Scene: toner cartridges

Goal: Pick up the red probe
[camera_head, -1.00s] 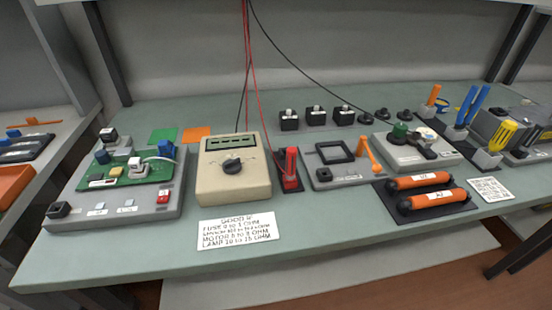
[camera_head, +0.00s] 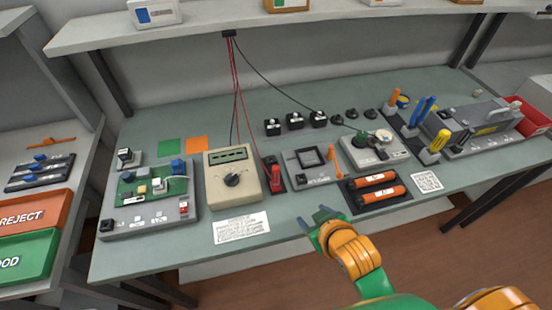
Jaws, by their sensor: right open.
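The red probe (camera_head: 275,178) stands in a small dark holder on the workbench, just right of the beige multimeter (camera_head: 233,177). A red cable hangs down from the shelf toward it. My right gripper (camera_head: 314,219) is at the bench's front edge, in front of and to the right of the probe, clear of it. Its jaws are apart and hold nothing. My left gripper is not in view.
A circuit board fixture (camera_head: 150,201) stands left of the multimeter. A grey fixture with an orange lever (camera_head: 335,164) and two orange cartridges (camera_head: 377,188) lie right of the probe. A printed card (camera_head: 241,228) lies in front. A shelf (camera_head: 200,33) overhangs the back.

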